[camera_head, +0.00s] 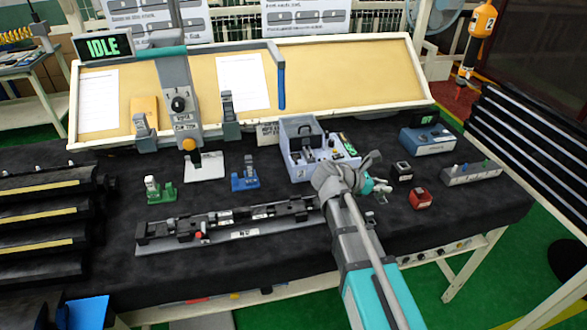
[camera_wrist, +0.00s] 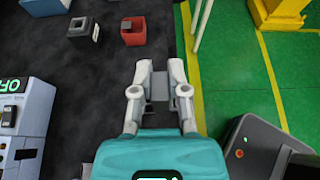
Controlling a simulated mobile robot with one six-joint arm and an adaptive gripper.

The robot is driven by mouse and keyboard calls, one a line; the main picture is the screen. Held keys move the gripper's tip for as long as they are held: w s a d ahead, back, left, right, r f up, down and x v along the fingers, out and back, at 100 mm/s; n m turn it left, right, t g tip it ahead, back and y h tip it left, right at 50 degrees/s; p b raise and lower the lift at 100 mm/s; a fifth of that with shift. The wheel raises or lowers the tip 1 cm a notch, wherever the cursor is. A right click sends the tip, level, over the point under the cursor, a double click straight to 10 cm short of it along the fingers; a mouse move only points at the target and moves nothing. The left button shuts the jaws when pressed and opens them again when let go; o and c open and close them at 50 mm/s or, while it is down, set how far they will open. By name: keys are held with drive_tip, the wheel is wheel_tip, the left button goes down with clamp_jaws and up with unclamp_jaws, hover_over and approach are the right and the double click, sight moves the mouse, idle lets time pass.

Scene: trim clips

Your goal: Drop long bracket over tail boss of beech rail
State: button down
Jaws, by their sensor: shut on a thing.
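My gripper (camera_wrist: 160,85) is shut on a small grey piece (camera_wrist: 159,90), which looks like the long bracket and sits between the two fingers in the wrist view. In the head view my gripper (camera_head: 375,184) is partly hidden by my arm, and the held piece cannot be made out. A long assembly of dark rail parts (camera_head: 240,214) lies on a grey base plate (camera_head: 245,234) at the front of the table, left of my gripper and apart from it. I cannot tell which part is the beech rail or its tail boss; my arm is close to the assembly's right end.
A grey box (camera_head: 297,170) with small parts stands behind my gripper. A black block (camera_head: 402,171) and a red block (camera_head: 420,198) sit to its right. Green (camera_head: 160,190) and blue (camera_head: 244,178) clip holders stand behind the assembly. Black cloth between is clear.

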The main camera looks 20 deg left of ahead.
wheel_tip(320, 180, up, 11)
drive_tip(key=p, duration=0.9)
drive_tip(key=shift+f, duration=0.15)
drive_tip(key=shift+s, duration=0.1)
